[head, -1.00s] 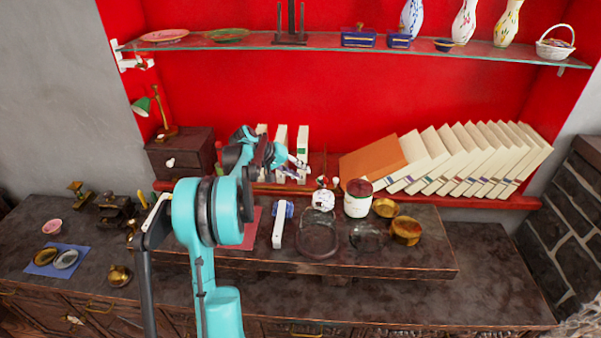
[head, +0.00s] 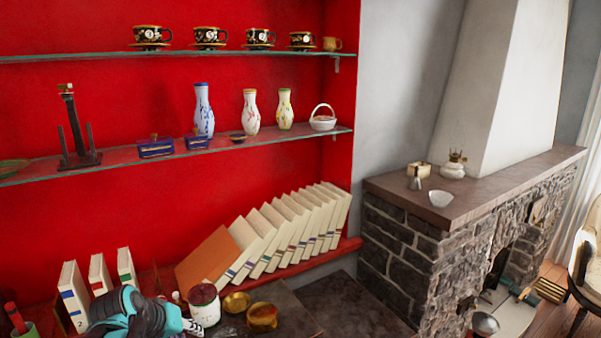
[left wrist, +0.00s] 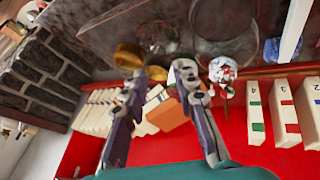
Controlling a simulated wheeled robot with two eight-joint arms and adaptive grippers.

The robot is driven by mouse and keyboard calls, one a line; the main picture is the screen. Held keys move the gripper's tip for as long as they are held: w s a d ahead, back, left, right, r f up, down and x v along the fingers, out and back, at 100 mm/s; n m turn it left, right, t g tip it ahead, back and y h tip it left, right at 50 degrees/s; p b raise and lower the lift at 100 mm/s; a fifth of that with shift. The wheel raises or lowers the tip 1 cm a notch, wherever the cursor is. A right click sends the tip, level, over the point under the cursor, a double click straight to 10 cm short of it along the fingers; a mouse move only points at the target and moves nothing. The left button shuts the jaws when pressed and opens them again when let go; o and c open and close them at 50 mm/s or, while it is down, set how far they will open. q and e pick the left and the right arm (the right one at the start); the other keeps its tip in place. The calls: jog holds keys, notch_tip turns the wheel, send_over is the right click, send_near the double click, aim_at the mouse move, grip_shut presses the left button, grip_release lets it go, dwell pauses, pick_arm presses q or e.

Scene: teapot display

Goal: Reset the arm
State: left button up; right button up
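My left arm's teal and black wrist shows at the lower left of the head view. My left gripper (head: 192,326) is partly cut off at the bottom edge, beside a white jar (head: 204,304) with a dark red rim. In the left wrist view, my left gripper (left wrist: 160,78) has its two fingers spread apart with nothing held between them. The cabinet top with its glass and brass pieces lies beyond the fingertips there. A small white patterned pot (left wrist: 222,70) shows just right of the fingers. My right gripper is in neither view.
Leaning books (head: 285,235) and several upright books (head: 98,274) stand along the red wall. Brass bowls (head: 262,317) sit near the jar. Glass shelves (head: 250,141) with vases and cups hang above. A stone fireplace (head: 440,240) stands at the right.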

pick_arm(q)
jog(key=s+d+f+m, duration=0.2)
jog(key=s+d+f, duration=0.1)
jog(key=s, duration=0.5)
jog(key=s+d+f+m+y, duration=0.1)
jog(key=s+d+f+m, duration=0.1)
jog(key=s+d, duration=0.3)
jog(key=s+f, duration=0.1)
jog(key=s, duration=0.2)
jog(key=shift+d+t+y, duration=0.2)
jog(key=shift+t+y, duration=0.1)
jog(key=shift+t, duration=0.1)
